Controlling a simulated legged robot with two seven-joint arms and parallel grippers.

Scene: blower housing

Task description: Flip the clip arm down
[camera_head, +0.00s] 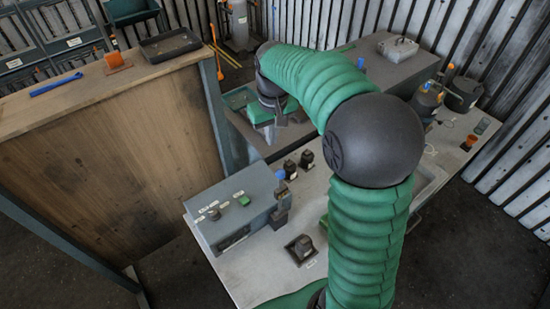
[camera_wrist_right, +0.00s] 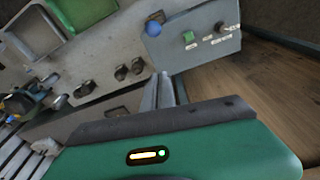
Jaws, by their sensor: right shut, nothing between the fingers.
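I cannot clearly identify the clip arm. The likeliest candidate is an upright dark lever with a blue tip (camera_head: 280,176) at the right end of the grey-blue control box (camera_head: 230,212). The blue tip also shows in the right wrist view (camera_wrist_right: 153,28), against the box (camera_wrist_right: 197,40). My right gripper (camera_head: 271,135) hangs beyond the lever in the head view, apart from it. In the wrist view its pale fingers (camera_wrist_right: 166,92) are together and empty, pointing toward the bench and the box's lower edge. My left gripper is in neither view.
Small dark fixtures (camera_head: 298,165) stand close beside the lever. A square dark fitting (camera_head: 302,248) sits on the pale bench (camera_head: 262,280). A wooden-sided counter (camera_head: 110,160) rises at the left. My right arm hides part of the bench.

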